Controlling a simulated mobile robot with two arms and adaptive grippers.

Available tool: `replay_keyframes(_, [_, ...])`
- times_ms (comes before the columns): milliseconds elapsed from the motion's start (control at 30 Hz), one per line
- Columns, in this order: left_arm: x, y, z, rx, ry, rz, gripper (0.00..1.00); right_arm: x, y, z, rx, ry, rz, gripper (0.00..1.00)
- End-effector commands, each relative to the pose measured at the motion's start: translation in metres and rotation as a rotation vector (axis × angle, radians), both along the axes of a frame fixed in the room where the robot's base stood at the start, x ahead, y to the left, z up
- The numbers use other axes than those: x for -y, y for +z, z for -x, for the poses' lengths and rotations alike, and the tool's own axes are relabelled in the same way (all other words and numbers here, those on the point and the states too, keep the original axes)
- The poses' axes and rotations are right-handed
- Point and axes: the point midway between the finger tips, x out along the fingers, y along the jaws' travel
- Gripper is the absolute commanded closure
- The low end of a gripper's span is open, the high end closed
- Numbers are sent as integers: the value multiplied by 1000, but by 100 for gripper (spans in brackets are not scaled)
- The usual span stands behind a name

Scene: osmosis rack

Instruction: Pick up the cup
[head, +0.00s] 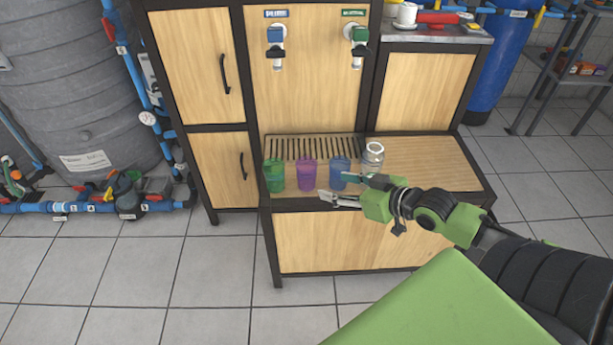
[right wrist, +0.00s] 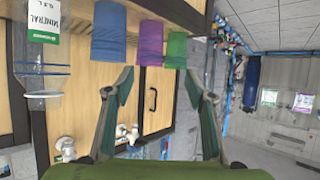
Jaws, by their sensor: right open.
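Three coloured cups stand in a row at the front of the counter in the head view: a green cup (head: 273,175), a purple cup (head: 307,174) and a blue cup (head: 340,171). My right gripper (head: 335,187) is open and empty at the counter's front edge, near the blue cup. In the right wrist view, the blue cup (right wrist: 108,35), purple cup (right wrist: 150,43) and green cup (right wrist: 176,49) lie beyond the open fingers (right wrist: 158,76). My left gripper is not in view.
The counter (head: 425,165) has bare room on the right and a slotted drain grate (head: 310,147) behind the cups. A blue tap (head: 276,42) and a green tap (head: 359,40) hang above. A grey tank (head: 75,85) and pipes stand at left.

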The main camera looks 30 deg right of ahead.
Motion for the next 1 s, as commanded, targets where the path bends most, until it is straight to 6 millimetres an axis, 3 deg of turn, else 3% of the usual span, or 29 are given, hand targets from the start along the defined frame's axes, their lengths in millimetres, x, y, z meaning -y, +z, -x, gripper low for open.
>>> replay_keyframes(100, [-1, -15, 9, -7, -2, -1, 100, 13, 20, -13, 59, -5, -13, 50])
replay_keyframes(200, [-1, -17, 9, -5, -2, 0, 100, 15, 25, -19, 77, -8, -21, 50])
replay_keyframes(800, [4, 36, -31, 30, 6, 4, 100, 3, -3, -84, 79, -9, -21, 50])
replay_keyframes(1000, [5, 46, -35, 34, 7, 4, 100, 1, -7, -94, 76, -8, -21, 50])
